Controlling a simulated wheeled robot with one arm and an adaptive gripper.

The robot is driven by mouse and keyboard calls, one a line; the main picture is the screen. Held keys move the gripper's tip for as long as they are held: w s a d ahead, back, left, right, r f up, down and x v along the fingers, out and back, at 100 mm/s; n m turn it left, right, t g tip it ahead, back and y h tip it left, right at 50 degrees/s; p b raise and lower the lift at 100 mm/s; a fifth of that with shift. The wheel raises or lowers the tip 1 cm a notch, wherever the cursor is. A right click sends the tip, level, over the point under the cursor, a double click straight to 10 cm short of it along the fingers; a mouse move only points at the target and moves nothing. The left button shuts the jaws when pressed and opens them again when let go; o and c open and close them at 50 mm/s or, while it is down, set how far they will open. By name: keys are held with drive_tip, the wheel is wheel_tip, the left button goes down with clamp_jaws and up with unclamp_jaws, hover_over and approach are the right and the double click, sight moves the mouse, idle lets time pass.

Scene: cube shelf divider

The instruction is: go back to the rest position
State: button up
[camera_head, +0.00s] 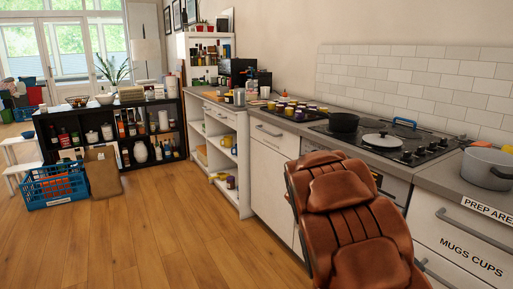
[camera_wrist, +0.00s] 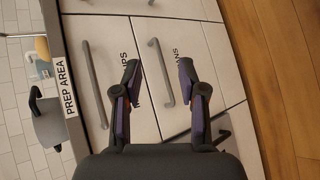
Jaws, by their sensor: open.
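My gripper (camera_wrist: 159,76) shows in the wrist view with its two dark, purple-padded fingers apart. It is open, and nothing is between the fingertips. It points at the white drawer fronts (camera_wrist: 110,50), which appear turned sideways there. Bar handles (camera_wrist: 161,72) show behind and beside the fingers. The gap between the fingertips and the drawers is hard to judge. Part of the drawer lettering is hidden behind a finger. I cannot make out my gripper in the head view.
The counter's PREP AREA edge (camera_head: 488,209) is at the right, above the MUGS CUPS drawer (camera_head: 464,251). A grey pot (camera_head: 488,170) stands on the counter near the hob (camera_head: 402,144). A blue crate (camera_head: 55,187) sits on the floor at left. The wooden floor (camera_head: 170,235) is clear at centre left.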

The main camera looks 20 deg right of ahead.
drive_tip(key=s+a+r+n+t+y+p, duration=0.1)
drive_tip(key=s+a+r+t+y+p, duration=0.1)
drive_tip(key=a+r+p, duration=0.5)
drive_tip(key=s+a+r+n+t+y+p, duration=0.2)
drive_tip(key=s+a+r+y+p, duration=0.2)
drive_tip(key=a, duration=1.1)
drive_tip(key=s+a+r+n+t+y+p, duration=0.2)
drive_tip(key=s+a+r+p, duration=0.4)
drive_tip(key=a+r+p, duration=0.4)
drive_tip(key=shift+a+y+p, duration=0.4)
drive_tip(key=shift+a+p, duration=0.05)
drive_tip(key=shift+a, duration=0.3)
drive_tip(key=shift+d, duration=0.2)
